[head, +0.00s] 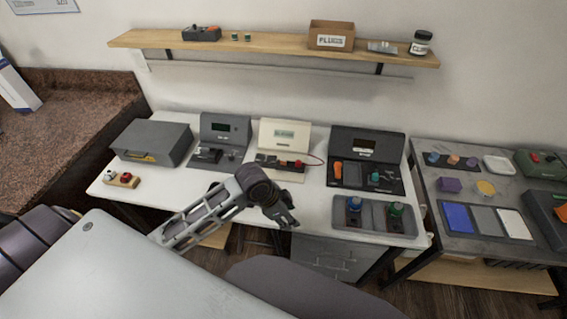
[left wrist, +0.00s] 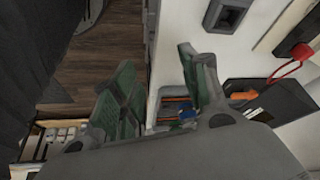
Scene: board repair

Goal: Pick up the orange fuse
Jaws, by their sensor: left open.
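An orange piece (head: 338,173), which looks like the orange fuse, stands on the panel of the dark station (head: 366,146) at the right of the white table. My left gripper (head: 286,214) is over the table's front edge, to the left of and nearer than the orange piece. In the left wrist view its two green-padded fingers (left wrist: 160,85) are spread apart with nothing held between them. My right gripper is not in view.
A grey tray (head: 376,227) with a blue-topped and a green-topped part lies right of my left gripper. A cream device (head: 284,136) with a red lead stands left of the dark station. A shelf (head: 270,41) runs above. The table's left front is mostly clear.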

